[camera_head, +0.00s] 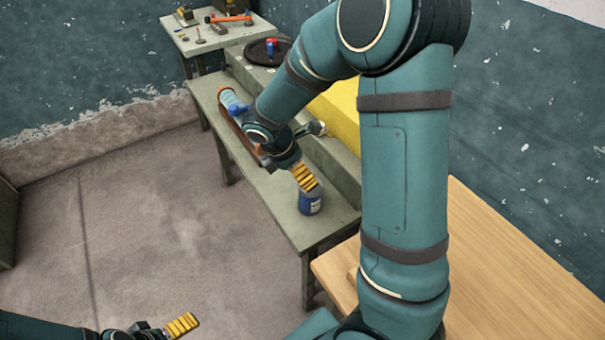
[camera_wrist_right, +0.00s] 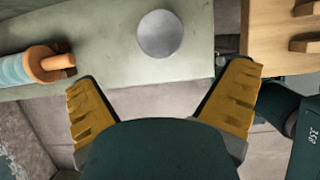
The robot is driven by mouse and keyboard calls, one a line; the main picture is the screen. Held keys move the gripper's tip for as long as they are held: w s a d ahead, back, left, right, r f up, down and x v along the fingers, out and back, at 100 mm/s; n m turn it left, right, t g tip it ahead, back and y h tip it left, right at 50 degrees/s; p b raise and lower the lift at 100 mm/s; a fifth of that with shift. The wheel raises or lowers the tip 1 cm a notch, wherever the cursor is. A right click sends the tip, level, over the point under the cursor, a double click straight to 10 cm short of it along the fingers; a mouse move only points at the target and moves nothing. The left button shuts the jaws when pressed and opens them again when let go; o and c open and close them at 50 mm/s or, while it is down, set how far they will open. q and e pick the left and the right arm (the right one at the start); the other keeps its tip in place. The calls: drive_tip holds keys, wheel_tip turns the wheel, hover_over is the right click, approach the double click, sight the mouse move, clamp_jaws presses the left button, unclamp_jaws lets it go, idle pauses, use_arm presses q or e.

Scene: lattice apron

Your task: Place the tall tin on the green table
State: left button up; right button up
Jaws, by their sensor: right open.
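A blue tin (camera_head: 311,203) stands upright on the near end of the long grey-green table (camera_head: 297,228). In the right wrist view its round grey top (camera_wrist_right: 160,34) shows just beyond my fingertips, roughly centred between them. My right gripper (camera_head: 305,178) is at the tin, angled down, and overlaps its top edge in the head view. In the right wrist view the two yellow fingers (camera_wrist_right: 163,85) are wide apart with nothing between them. My left gripper (camera_head: 183,325) is low at the bottom left over the floor, and its jaw gap does not show clearly.
A blue roll with an orange end (camera_wrist_right: 35,64) lies farther along the table. A raised grey ledge with a yellow object (camera_head: 340,110) runs behind. A wooden table (camera_head: 500,270) adjoins at right. A small far table (camera_head: 215,38) holds tools. Open floor lies left.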

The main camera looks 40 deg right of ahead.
drive_tip(key=s+a+f+m+t+y, duration=0.1)
drive_tip(key=s+a+f+m+y, duration=0.3)
drive_tip(key=a+f+m, duration=0.5)
drive_tip(key=s+a+f+m+t+y, duration=0.1)
drive_tip(key=s+a+f+m+y, duration=0.3)
drive_tip(key=a+f+m, duration=0.5)
drive_tip(key=s+a, duration=0.2)
drive_tip(key=a, duration=0.3)
drive_tip(key=shift+s+a+f+m, duration=0.2)
drive_tip(key=shift+s+f+m, duration=0.05)
drive_tip(key=shift+f+m, duration=0.1)
